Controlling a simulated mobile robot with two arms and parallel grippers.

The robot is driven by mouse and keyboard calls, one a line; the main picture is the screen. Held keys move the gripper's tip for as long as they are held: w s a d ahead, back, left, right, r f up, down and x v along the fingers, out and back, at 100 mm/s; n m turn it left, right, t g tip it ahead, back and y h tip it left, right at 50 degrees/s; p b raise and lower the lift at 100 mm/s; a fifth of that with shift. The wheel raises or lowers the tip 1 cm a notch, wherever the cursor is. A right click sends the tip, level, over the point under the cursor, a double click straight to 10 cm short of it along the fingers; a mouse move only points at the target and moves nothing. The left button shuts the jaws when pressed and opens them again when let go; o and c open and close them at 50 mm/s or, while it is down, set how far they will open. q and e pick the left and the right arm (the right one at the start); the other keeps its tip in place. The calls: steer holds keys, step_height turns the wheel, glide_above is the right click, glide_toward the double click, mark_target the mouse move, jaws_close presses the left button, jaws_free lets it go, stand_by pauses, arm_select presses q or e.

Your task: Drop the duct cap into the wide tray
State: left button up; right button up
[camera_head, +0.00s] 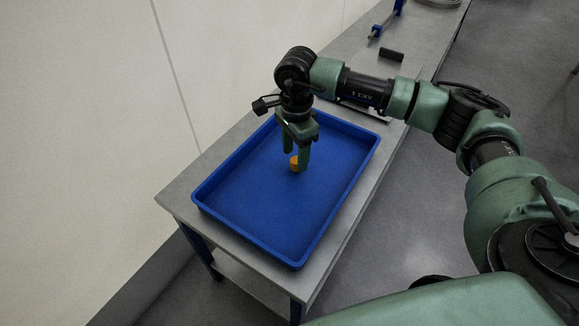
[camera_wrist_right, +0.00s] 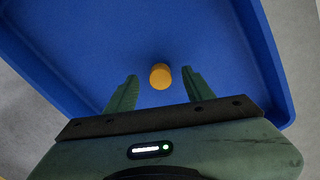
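The duct cap (camera_head: 294,162) is a small orange cylinder inside the outline of the wide blue tray (camera_head: 232,226). In the right wrist view the cap (camera_wrist_right: 160,76) shows between my right fingertips, with a gap on both sides. My right gripper (camera_head: 296,160) points down over the tray, open and not holding the cap. In the head view a finger partly hides the cap. I cannot tell for sure whether the cap rests on the tray floor. The tray (camera_wrist_right: 262,60) fills most of the wrist view. My left gripper is not in view.
The tray stands on a grey metal bench (camera_head: 180,196) beside a pale wall (camera_head: 90,130). A small black block (camera_head: 391,55) and a blue fixture (camera_head: 385,22) are farther back on the bench. The rest of the tray floor looks clear.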

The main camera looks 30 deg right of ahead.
steer(key=shift+r, duration=0.35)
step_height(320, 180, up, 6)
steer(key=shift+r+p, duration=0.2)
steer(key=shift+p, duration=0.2)
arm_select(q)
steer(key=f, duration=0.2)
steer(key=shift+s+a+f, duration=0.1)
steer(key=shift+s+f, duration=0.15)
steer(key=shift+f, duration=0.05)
arm_select(e)
steer(key=shift+r, duration=0.35)
